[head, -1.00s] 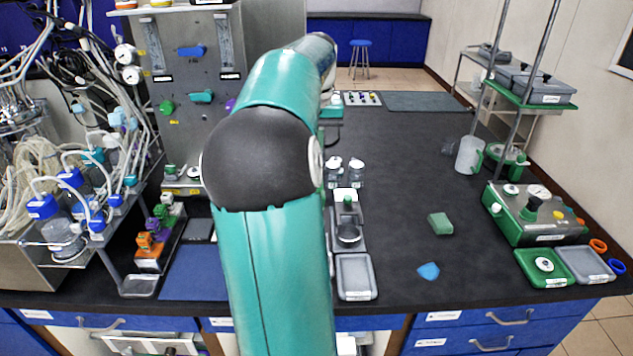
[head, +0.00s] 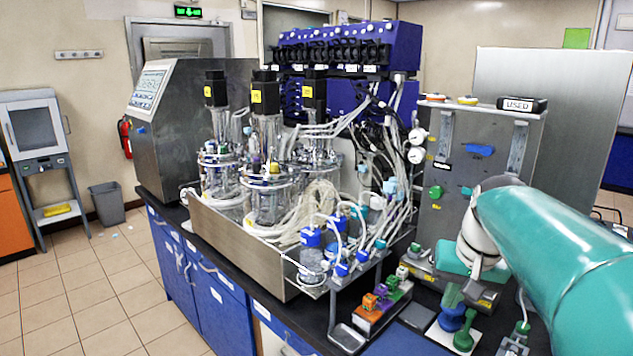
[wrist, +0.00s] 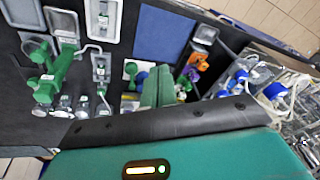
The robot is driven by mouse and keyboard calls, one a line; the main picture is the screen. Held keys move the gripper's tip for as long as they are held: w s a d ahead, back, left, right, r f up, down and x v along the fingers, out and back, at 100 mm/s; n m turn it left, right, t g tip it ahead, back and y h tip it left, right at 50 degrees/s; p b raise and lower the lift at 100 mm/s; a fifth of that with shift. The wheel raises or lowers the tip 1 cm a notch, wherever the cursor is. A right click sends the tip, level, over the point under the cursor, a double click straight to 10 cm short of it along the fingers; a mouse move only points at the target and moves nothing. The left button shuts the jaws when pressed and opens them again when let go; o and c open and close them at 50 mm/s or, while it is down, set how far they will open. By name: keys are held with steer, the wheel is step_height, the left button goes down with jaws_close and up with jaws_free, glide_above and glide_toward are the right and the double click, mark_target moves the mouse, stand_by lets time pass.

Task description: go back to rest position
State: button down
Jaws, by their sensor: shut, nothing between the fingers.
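My gripper (wrist: 158,78) shows in the wrist view as two grey-green fingers side by side, shut with nothing between them. They are over the bench, near a blue mat (wrist: 165,36) and a small rack of orange and purple parts (wrist: 192,70). In the head view my teal arm enters from the right and bends in front of the grey panel (head: 468,190). I cannot make out the fingertips clearly in that view.
Glass bioreactor vessels (head: 268,185) with many tubes stand in a steel tray (head: 235,235) left of my arm. Blue-capped bottles (head: 312,245) are at its near corner. Grey trays (wrist: 62,22) and a green fixture (wrist: 55,75) show left in the wrist view. Open floor (head: 85,285) lies left.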

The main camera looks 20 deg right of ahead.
steer(key=s+a+f+n+t, duration=0.1)
steer(key=s+a+f+n, duration=0.1)
steer(key=a, duration=0.5)
steer(key=s+a+f+n, duration=0.2)
steer(key=a, duration=0.6)
steer(key=s+a+f+n+t, duration=0.1)
steer(key=s+a+f+n, duration=0.1)
steer(key=a, duration=0.6)
steer(key=shift+s+n+t, duration=0.15)
steer(key=shift+n+t, duration=0.15)
steer(key=shift+d+f, duration=0.1)
steer(key=shift+d, duration=0.05)
